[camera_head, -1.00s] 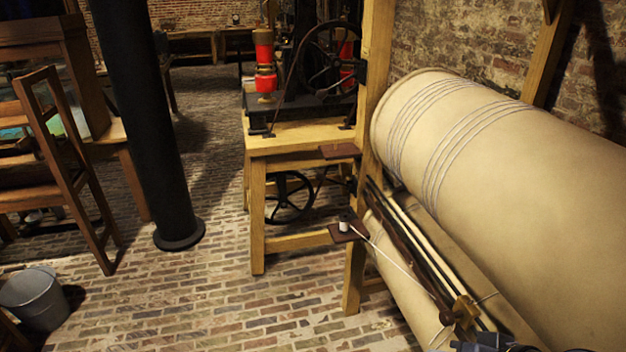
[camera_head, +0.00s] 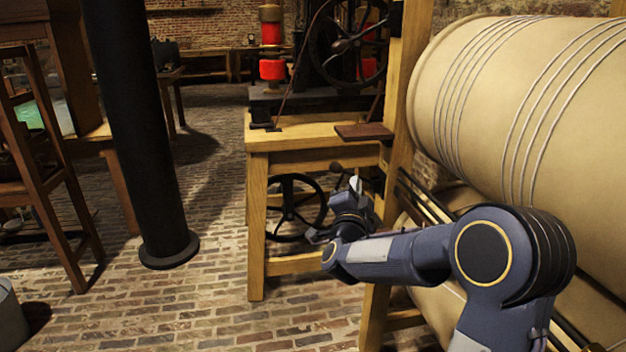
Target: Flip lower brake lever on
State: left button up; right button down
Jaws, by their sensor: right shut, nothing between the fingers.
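My right arm comes in from the lower right. My right gripper (camera_head: 317,236) is at its far end, in front of the lower part of the wooden stand, beside the lower spoked wheel (camera_head: 291,208). It is small and partly hidden by my wrist; it is shut, with nothing seen in it. A dark rounded knob (camera_head: 337,167) shows just above my wrist, apart from it; I cannot tell whether it belongs to the lower brake lever. No lever is clearly readable, and my arm hides the area behind the wrist. My left gripper is not in view.
A large tan roller (camera_head: 480,110) wound with cords fills the right. A wooden post (camera_head: 403,85) and a brown ledge (camera_head: 363,131) stand close above my wrist. A wooden bench (camera_head: 256,220) is behind. A black column (camera_head: 135,130) stands left. Brick floor between is open.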

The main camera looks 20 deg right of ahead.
jog(key=shift+w+a+f+h, duration=0.1)
jog(key=shift+w+f+h, duration=0.05)
jog(key=shift+w+h, duration=0.2)
jog(key=w+d+b, duration=0.1)
jog(key=w+d, duration=0.1)
jog(key=w, duration=0.7)
jog(key=shift+d+r, duration=0.2)
jog(key=shift+d, duration=0.2)
